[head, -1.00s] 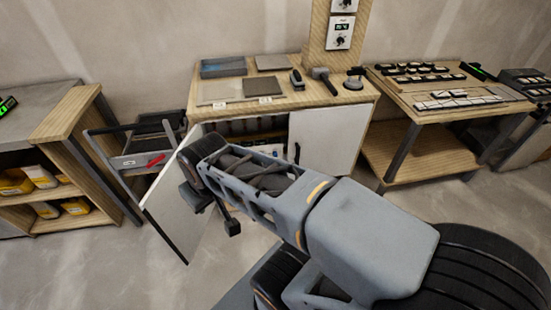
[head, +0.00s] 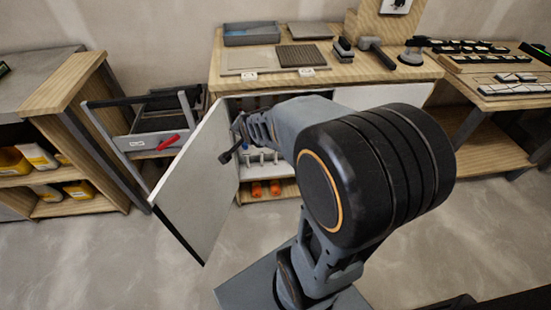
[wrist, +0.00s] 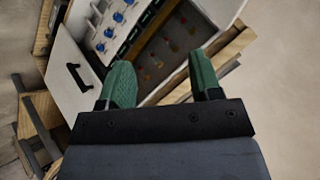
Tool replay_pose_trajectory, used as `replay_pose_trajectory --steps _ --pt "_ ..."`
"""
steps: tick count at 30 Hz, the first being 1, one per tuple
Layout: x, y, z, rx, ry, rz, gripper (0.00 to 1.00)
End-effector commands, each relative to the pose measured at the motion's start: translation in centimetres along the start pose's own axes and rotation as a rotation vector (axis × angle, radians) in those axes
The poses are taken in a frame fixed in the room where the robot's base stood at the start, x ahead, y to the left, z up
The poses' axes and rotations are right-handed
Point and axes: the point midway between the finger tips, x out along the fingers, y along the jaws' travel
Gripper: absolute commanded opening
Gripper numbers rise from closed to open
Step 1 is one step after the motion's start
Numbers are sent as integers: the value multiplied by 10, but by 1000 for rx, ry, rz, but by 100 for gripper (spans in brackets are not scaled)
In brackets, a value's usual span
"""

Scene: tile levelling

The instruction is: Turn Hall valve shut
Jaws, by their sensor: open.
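In the wrist view a row of valves with blue knobs (wrist: 109,32) shows on a white panel inside the open cabinet; I cannot read labels or tell which one is the Hall valve. In the head view the cabinet inside (head: 262,157) shows pale fittings and orange parts low down, partly hidden by my arm. My gripper (wrist: 162,82) has green finger pads apart with nothing between them. It points at the cabinet, and the knobs lie beyond its left finger, apart from it. In the head view its fingers are not clearly visible.
The cabinet's white door (head: 200,180) stands open at the left, with a black handle. Tools and tile samples lie on the wooden top (head: 330,72). The floor (head: 120,260) in front is clear.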

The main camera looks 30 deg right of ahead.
Motion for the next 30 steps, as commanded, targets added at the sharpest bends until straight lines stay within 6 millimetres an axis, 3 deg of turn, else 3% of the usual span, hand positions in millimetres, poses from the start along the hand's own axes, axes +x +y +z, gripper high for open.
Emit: replay_pose_trajectory --steps 1,3,9,12,16,21,26,30 --pt "58 32 6 153 51 -27 58" --pt "105 53 -2 370 118 -102 58" --pt "218 121 -13 930 219 -373 58" --pt "259 156 -14 1158 221 -517 58" --pt "296 194 -10 1387 192 -683 58" --pt "322 227 -6 1575 138 -837 58" --pt "332 240 -6 1655 104 -909 58" --pt "342 237 -14 1672 93 -930 58"
